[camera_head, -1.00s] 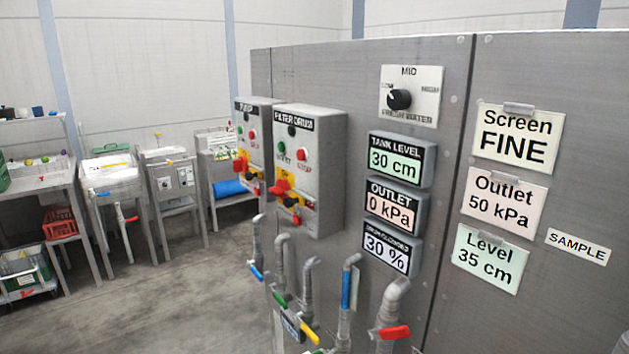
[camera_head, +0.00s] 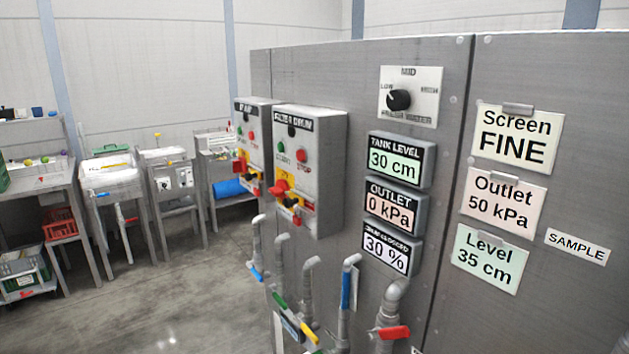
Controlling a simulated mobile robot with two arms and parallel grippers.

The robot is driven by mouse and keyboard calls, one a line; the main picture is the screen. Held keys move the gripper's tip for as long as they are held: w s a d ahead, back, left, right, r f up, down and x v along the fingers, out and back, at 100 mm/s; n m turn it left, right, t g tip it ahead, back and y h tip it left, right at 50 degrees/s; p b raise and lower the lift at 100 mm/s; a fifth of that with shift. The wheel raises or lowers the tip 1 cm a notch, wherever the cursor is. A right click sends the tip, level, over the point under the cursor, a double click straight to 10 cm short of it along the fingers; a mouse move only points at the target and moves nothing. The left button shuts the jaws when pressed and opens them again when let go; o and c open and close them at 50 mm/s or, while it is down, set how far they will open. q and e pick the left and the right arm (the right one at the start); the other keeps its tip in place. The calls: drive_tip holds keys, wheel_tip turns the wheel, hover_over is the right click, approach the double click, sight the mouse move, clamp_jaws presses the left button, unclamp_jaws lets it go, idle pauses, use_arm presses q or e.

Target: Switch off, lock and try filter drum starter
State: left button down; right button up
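The filter drum starter (camera_head: 310,170) is a grey box on the steel panel, labelled FILTER DRUM. It has a green start button (camera_head: 281,146), a red stop button (camera_head: 301,156) and a red and yellow rotary switch (camera_head: 287,192) low on its face. The exact angle of the switch handle and any lock on it are too small to tell. A similar pump starter (camera_head: 252,140) is mounted just left of it. Neither of my grippers shows in the head view.
Pipes with coloured valve handles, one red (camera_head: 394,332), stick out below the boxes. A selector knob (camera_head: 398,100) and displays, including the tank level display (camera_head: 396,161), sit to the right. Benches (camera_head: 112,180) stand at the left wall. The floor (camera_head: 170,290) between is clear.

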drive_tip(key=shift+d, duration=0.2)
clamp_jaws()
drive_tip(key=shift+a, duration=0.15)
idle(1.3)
